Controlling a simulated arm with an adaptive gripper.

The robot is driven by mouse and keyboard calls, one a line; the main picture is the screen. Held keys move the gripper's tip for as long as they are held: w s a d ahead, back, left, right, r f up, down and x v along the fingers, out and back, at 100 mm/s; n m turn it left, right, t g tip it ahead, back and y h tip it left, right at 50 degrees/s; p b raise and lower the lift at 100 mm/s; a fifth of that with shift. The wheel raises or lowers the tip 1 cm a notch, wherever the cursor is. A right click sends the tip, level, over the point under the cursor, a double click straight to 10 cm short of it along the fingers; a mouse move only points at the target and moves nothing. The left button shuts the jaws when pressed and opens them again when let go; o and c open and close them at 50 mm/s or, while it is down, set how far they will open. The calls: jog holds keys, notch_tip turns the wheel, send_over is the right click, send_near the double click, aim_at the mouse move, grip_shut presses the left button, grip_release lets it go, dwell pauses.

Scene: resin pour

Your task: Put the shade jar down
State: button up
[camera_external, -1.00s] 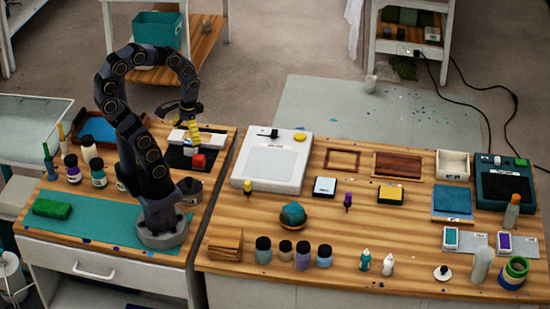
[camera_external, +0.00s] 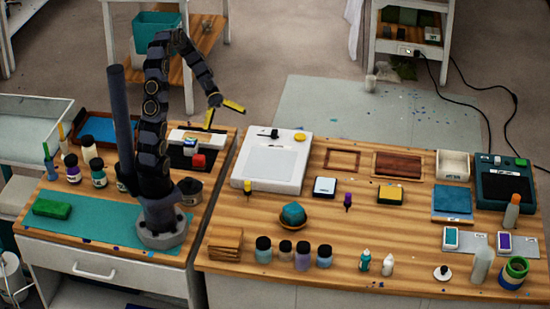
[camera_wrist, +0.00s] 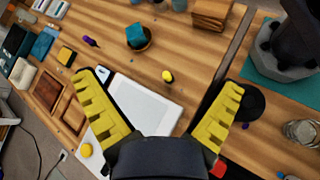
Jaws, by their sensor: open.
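My gripper (camera_external: 226,118) is open and empty, raised above the back of the left bench. Its two yellow fingers are spread wide, and they also show in the wrist view (camera_wrist: 160,82). Below it a small white and blue item (camera_external: 190,146) stands on a black pad (camera_external: 181,161), beside a red block (camera_external: 198,161); I cannot tell whether this item is the shade jar. Several dark-lidded jars stand in a row on the right bench, one of them purple (camera_external: 303,257). More jars, one with a teal label (camera_external: 98,173), stand at the left.
A white flat device (camera_external: 272,163) lies on the right bench beside the gap between benches. A teal lump (camera_external: 293,212) sits in a wooden bowl. A dark round container (camera_external: 190,191) stands near my base. A green block (camera_external: 52,209) lies on the teal mat (camera_external: 105,228).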

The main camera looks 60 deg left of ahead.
jog(key=w+a+f+n+t+h, duration=0.25)
jog(key=a+f+n+t, duration=0.35)
jog(key=a, duration=0.4)
jog(key=n+t+y, duration=0.3)
jog(key=n+t, duration=0.5)
jog(key=n, duration=0.1)
send_over(190, 141)
jog(key=s+d, duration=0.1)
jog(key=d, duration=0.1)
notch_tip(190, 141, down, 10)
jog(key=shift+r, duration=0.2)
jog(key=s+a+f+n+t+y, duration=0.1)
jog(key=s+f, duration=0.1)
jog(key=s+a+f+n+t+y, duration=0.1)
jog(key=s+a+f+n, duration=0.1)
jog(key=s+a+f+n+t+y, duration=0.1)
jog(key=s+a+f+y, duration=0.1)
jog(key=shift+f+t, duration=0.2)
jog(key=shift+t, duration=0.1)
jog(key=shift+f+n, duration=0.15)
jog(key=shift+n, duration=0.15)
jog(key=shift+x, duration=3.85)
jog(key=c, duration=1.4)
